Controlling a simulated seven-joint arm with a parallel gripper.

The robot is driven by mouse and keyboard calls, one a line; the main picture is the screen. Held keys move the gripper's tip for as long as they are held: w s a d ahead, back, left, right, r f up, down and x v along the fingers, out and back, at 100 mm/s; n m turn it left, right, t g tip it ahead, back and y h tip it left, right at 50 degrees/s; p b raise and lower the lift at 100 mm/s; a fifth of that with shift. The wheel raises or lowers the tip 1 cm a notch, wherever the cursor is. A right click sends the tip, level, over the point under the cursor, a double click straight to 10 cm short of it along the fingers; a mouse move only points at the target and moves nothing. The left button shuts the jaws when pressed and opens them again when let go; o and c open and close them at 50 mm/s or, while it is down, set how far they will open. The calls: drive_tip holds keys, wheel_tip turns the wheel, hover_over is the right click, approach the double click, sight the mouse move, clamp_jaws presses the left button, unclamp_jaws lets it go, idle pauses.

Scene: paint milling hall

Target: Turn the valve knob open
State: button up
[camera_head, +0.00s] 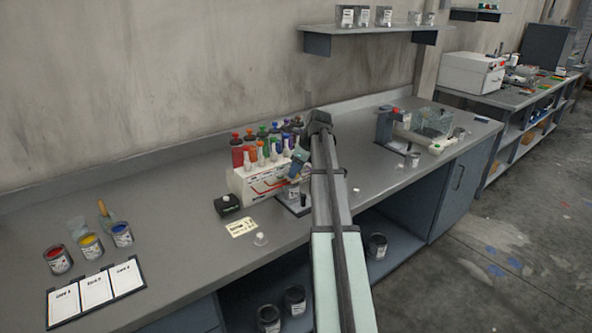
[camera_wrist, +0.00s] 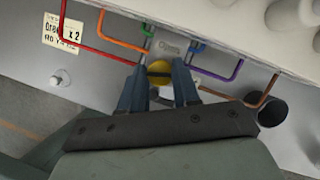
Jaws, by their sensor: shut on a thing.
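The valve knob (camera_wrist: 159,72) is small, round and yellow in the wrist view, on the front of a white dispenser (camera_wrist: 215,35) just below a small label plate. My gripper (camera_wrist: 159,80) is shut on this knob, with one blue finger on each side of it. In the head view the dispenser (camera_head: 240,186) stands on the bench with several coloured bottles on top. My gripper (camera_head: 297,165) is at its right front there and hides the knob. How far the knob is turned is hard to tell.
Coloured pipes (camera_wrist: 131,45) run along the dispenser front around the knob. A black box (camera_head: 228,205) and a note card (camera_head: 241,228) lie by the dispenser. Paint cans (camera_head: 90,246) stand at the left, and a scale-like device (camera_head: 420,138) is at the right.

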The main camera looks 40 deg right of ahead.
drive_tip(key=n, duration=0.2)
drive_tip(key=n+g+y, duration=0.1)
drive_tip(key=n, duration=0.1)
drive_tip(key=n+g+y, duration=0.1)
drive_tip(key=n, duration=0.2)
drive_tip(key=shift+w+d, duration=0.2)
drive_tip(key=shift+w, duration=0.1)
drive_tip(key=n+g, duration=0.1)
drive_tip(key=n, duration=0.3)
drive_tip(key=shift+g, duration=0.3)
drive_tip(key=shift+n+g, duration=0.3)
drive_tip(key=shift+n, duration=0.7)
drive_tip(key=shift+a+f, duration=0.1)
drive_tip(key=o, duration=1.1)
drive_tip(key=shift+c, duration=0.2)
